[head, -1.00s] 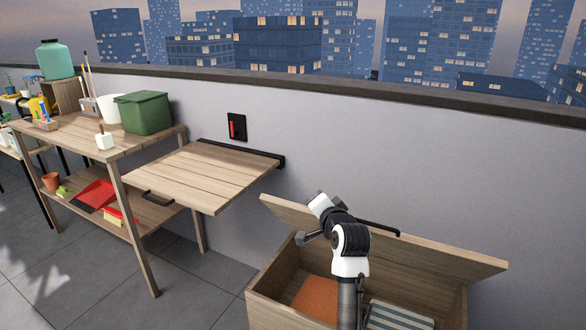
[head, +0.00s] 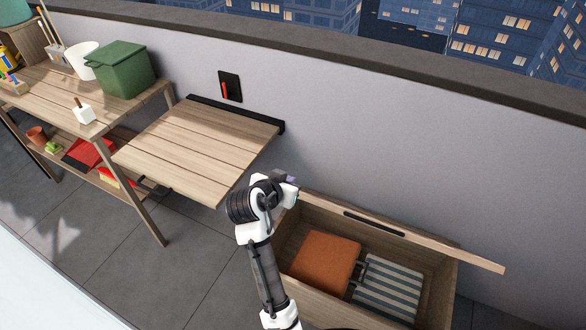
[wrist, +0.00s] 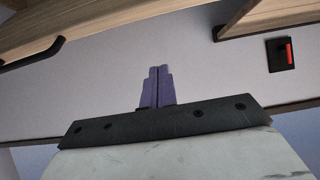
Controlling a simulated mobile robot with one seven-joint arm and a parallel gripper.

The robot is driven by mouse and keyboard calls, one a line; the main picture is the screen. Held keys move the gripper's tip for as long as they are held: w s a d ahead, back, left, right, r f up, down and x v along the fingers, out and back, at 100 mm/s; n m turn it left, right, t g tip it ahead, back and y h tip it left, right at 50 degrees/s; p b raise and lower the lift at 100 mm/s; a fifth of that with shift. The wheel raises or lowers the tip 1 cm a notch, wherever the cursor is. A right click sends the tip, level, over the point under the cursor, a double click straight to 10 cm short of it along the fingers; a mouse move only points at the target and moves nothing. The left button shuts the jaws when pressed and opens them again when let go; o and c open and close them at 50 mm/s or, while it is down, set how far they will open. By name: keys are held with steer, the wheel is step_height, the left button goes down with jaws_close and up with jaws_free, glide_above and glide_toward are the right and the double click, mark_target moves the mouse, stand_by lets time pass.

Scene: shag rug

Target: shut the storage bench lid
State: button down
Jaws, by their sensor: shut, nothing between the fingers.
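The storage bench (head: 447,300) is a wooden box against the wall at the lower right of the head view, its inside exposed. Its lid (head: 455,252) stands raised along the wall side, seen nearly edge-on, with a dark handle (head: 373,224). My gripper (head: 292,183) is near the lid's left end, partly hidden by my wrist. Its purple fingers (wrist: 157,75) are together and empty; no contact with the lid is visible.
An orange cushion (head: 325,262) and a striped cushion (head: 388,287) lie inside the bench. A wooden wall-mounted fold-down table (head: 195,150) sticks out left of my gripper. A shelf table with a green bin (head: 122,70) stands farther left. Bare floor lies between.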

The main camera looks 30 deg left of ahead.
steer(key=p+x, duration=0.2)
steer(key=x, duration=0.8)
steer(key=shift+d, duration=0.15)
steer(key=shift+s+f+p, duration=0.35)
steer(key=shift+s+p, duration=0.05)
steer(key=shift+s, duration=0.15)
steer(key=shift+s+f+p, duration=0.35)
steer(key=shift+s, duration=0.25)
steer(key=shift+s+f, duration=0.5)
steer(key=shift+s, duration=0.05)
steer(key=shift+f, duration=0.2)
